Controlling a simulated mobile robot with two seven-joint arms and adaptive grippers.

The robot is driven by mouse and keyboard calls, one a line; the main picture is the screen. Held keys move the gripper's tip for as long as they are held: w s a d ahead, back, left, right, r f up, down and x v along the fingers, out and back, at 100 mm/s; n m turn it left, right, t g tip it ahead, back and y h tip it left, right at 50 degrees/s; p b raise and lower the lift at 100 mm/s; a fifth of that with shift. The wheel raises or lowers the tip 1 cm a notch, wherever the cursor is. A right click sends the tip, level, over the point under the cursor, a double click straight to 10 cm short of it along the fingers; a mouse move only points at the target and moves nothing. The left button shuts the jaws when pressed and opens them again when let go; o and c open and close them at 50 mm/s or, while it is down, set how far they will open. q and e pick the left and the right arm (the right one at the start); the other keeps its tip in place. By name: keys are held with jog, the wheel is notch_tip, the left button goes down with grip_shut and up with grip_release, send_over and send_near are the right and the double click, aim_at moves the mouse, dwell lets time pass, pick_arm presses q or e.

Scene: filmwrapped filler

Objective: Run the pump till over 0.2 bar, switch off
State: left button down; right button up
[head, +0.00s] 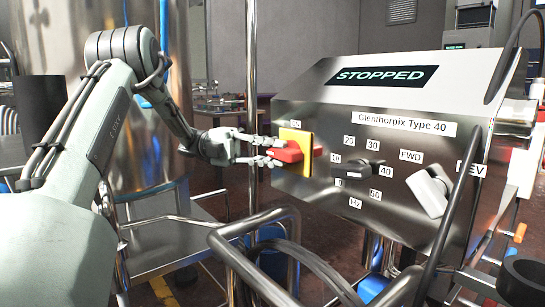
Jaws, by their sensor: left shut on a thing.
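The pump control panel (350,110) is a metal box with a label reading Glenthorpix Type 40. Its display (386,76) reads STOPPED. A red switch handle (290,154) sits on a yellow plate (305,152) at the panel's left. My left gripper (270,152) is shut on the red handle, its fingers above and below it. A black speed knob (347,171) is ringed by Hz numbers. A white lever (428,193) sits between the FWD and REV labels. I see no pressure gauge. My right gripper is not in view.
A metal pipe frame (262,217) stands in front of the panel at the lower middle. A black cable (455,215) hangs across the panel's right side. A large steel tank (145,130) stands behind my left arm. A thin vertical pole (252,70) rises behind the gripper.

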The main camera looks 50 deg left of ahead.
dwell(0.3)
pick_arm(q)
jog(key=c, duration=1.4)
grip_release()
jog(key=shift+o, duration=0.2)
jog(key=o, duration=0.5)
notch_tip(320, 180, up, 9)
jog(key=shift+a+r, duration=0.1)
jog(key=shift+r, duration=0.05)
jog(key=shift+o, duration=0.7)
jog(key=shift+r, duration=0.5)
jog(key=shift+c, duration=0.2)
